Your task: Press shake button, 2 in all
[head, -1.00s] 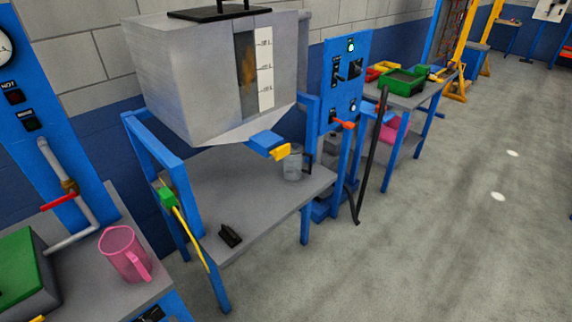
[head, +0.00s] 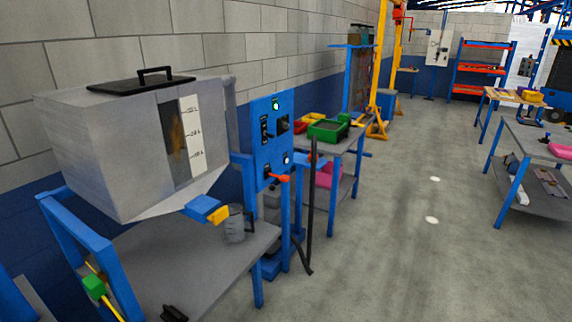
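A blue control panel (head: 266,142) stands to the right of the grey hopper (head: 120,140). It carries a lit green-white round light or button (head: 276,105) near the top, black switches (head: 265,128), a pale round light or button (head: 286,158) lower down, and a red-orange lever (head: 279,178). The labels are too small to read, so I cannot tell which one is the shake button. My gripper is not in view.
Under the hopper's blue and yellow spout (head: 207,210), a clear jug (head: 235,224) stands on a grey table (head: 190,262). A black pole (head: 312,190) rises beside the panel. A bench with a green bin (head: 328,130) stands beyond. The floor at right (head: 400,250) is clear.

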